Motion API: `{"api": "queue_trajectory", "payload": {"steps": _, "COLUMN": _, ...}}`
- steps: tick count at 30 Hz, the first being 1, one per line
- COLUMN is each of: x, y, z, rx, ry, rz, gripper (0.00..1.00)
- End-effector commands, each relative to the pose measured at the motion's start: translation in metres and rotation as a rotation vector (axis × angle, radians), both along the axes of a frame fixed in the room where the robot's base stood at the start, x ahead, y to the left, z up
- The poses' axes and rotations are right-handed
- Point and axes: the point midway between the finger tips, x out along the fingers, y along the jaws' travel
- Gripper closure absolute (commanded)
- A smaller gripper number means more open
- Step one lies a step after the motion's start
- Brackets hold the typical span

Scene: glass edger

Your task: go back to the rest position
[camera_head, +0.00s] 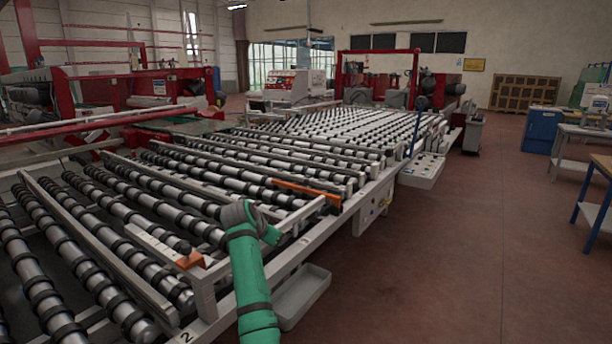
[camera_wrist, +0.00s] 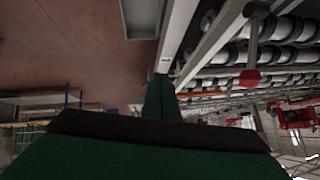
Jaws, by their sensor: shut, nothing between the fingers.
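My green arm (camera_head: 251,275) rises from the bottom edge in the camera_head view and bends at a grey joint beside the front rail of the roller conveyor. The arm's far part is hidden behind this joint. The fingers of my gripper do not show in either view. In the camera_wrist view, a dark green link of mine with a black band (camera_wrist: 150,130) fills the lower part. The roller conveyor (camera_wrist: 205,45) shows tilted at the upper right there, and the red-brown floor at the upper left.
The conveyor's front rail (camera_head: 335,215) runs close to my arm. A grey tray (camera_head: 302,297) sits low on my arm's right. A blue cabinet (camera_head: 541,130) and tables stand at right. The floor (camera_head: 450,260) between is clear.

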Motion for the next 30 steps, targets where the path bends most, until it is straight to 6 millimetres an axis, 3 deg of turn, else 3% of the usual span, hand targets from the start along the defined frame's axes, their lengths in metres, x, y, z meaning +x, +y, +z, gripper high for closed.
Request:
{"api": "queue_trajectory", "payload": {"steps": 11, "x": -0.010, "y": 0.003, "z": -0.078, "rx": -0.006, "ry": -0.009, "rz": 0.077, "gripper": 1.00}}
{"api": "queue_trajectory", "payload": {"steps": 16, "x": -0.026, "y": 0.004, "z": -0.137, "rx": -0.009, "ry": -0.018, "rz": 0.135, "gripper": 1.00}}
{"api": "queue_trajectory", "payload": {"steps": 23, "x": -0.068, "y": 0.008, "z": -0.228, "rx": -0.010, "ry": -0.044, "rz": 0.228, "gripper": 1.00}}
{"api": "queue_trajectory", "payload": {"steps": 30, "x": -0.127, "y": 0.009, "z": -0.307, "rx": -0.012, "ry": -0.080, "rz": 0.311, "gripper": 1.00}}
